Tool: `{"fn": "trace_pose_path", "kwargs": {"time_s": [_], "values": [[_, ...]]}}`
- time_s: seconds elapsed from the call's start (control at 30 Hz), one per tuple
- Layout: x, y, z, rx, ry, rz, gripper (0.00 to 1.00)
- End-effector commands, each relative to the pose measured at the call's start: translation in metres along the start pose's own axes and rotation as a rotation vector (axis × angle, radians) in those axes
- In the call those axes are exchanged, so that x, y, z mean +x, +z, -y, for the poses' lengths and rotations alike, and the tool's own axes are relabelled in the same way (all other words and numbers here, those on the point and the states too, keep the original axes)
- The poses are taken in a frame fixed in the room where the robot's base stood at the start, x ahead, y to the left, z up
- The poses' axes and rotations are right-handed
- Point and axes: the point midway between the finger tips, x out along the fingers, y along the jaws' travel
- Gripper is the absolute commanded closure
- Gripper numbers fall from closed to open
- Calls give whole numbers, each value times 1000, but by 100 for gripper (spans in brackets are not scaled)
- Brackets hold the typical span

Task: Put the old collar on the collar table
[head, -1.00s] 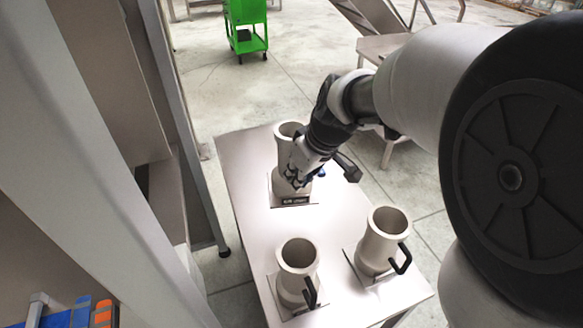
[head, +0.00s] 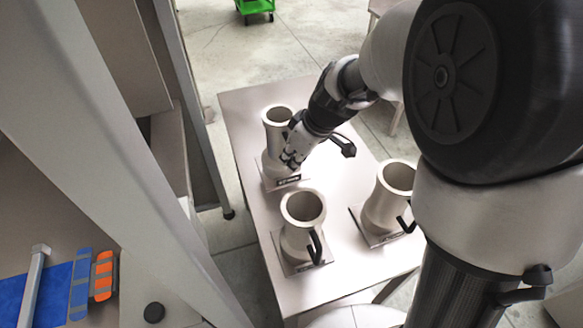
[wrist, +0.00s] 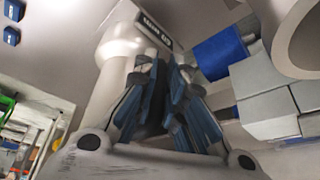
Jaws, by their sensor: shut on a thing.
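Three pale flared collars stand upright on a light metal table (head: 335,155). The far-left collar (head: 273,140) stands on a small plate with a dark label that is too small to read. My gripper (head: 291,160) is shut at this collar's right side, apparently on its handle, which the fingers hide. In the wrist view the same collar (wrist: 118,68) rises beside the blue-padded fingers (wrist: 168,105). The front collar (head: 302,225) and the right collar (head: 388,195) have black handles and stand on their own plates. I cannot read which one is the old collar.
A grey metal frame post (head: 130,150) runs close along the table's left side. Blue and orange items (head: 103,275) lie on a surface at lower left. A green cart (head: 255,8) stands on the floor far back. The table's middle is clear.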

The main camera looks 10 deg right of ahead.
Motion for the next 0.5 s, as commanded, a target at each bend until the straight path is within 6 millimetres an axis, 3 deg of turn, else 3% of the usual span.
{"fn": "trace_pose_path", "kwargs": {"time_s": [0.3, 0.5], "values": [[46, 19, -1, 2, 0, -1, 100], [52, 21, -1, 0, 2, -2, 100]]}}
